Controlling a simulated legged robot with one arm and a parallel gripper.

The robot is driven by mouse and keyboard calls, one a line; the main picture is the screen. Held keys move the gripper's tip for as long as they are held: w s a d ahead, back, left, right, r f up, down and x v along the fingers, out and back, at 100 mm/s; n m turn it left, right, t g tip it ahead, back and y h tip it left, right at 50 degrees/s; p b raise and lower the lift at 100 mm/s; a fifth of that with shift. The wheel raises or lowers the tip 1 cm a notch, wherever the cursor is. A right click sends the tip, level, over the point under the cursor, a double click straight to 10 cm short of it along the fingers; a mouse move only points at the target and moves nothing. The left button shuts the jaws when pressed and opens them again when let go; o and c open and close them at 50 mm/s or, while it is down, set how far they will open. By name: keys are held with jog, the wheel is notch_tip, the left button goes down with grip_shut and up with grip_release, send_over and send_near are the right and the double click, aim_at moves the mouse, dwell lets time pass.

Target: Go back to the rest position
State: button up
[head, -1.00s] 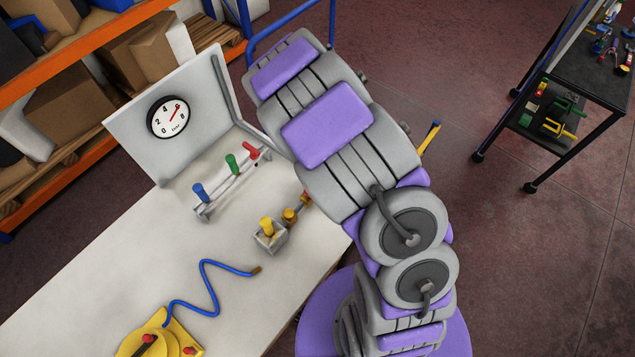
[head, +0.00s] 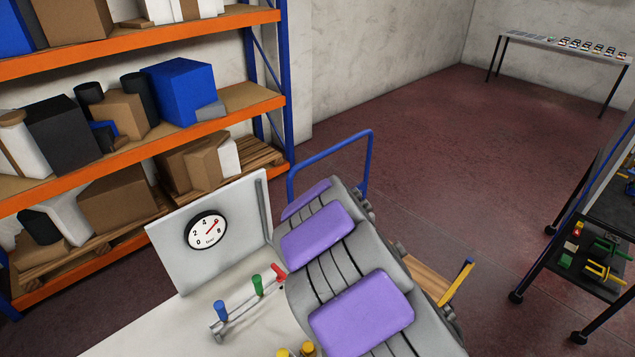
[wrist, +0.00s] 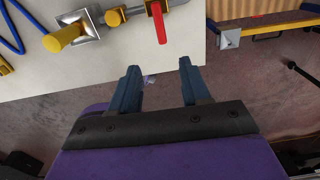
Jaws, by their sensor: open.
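My gripper (wrist: 160,84) shows in the wrist view with its two dark blue fingers apart and nothing between them. It is past the edge of the white table (wrist: 90,78), with the floor behind the fingers. In the head view my arm crosses the lower middle and hides the right part of the table (head: 160,325); my gripper does not show there. In the wrist view a yellow-handled valve (wrist: 65,38) and a red lever (wrist: 158,22) are above the fingers, apart from them.
A white panel with a gauge (head: 207,231) stands on the table, by blue, green (head: 257,285) and red valve handles. Orange shelving (head: 150,120) with boxes is at left. A black cart (head: 590,235) stands at right, a long table (head: 560,48) far back. Open floor (head: 450,170) lies between.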

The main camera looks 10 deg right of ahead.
jog(key=s+r+n+b, duration=0.2)
jog(key=s+n+b, duration=0.2)
jog(key=s+n, duration=0.5)
jog(key=s+r+n+g+b, duration=0.1)
jog(key=s+r+n+b, duration=0.1)
jog(key=s+n+b, duration=0.3)
jog(key=s+d+r+n+b, duration=0.1)
jog(key=s+n+b, duration=0.4)
jog(key=s+n, duration=0.9)
jog(key=shift+r+n+g, duration=0.4)
jog(key=shift+r+n, duration=0.1)
jog(key=shift+r, duration=0.35)
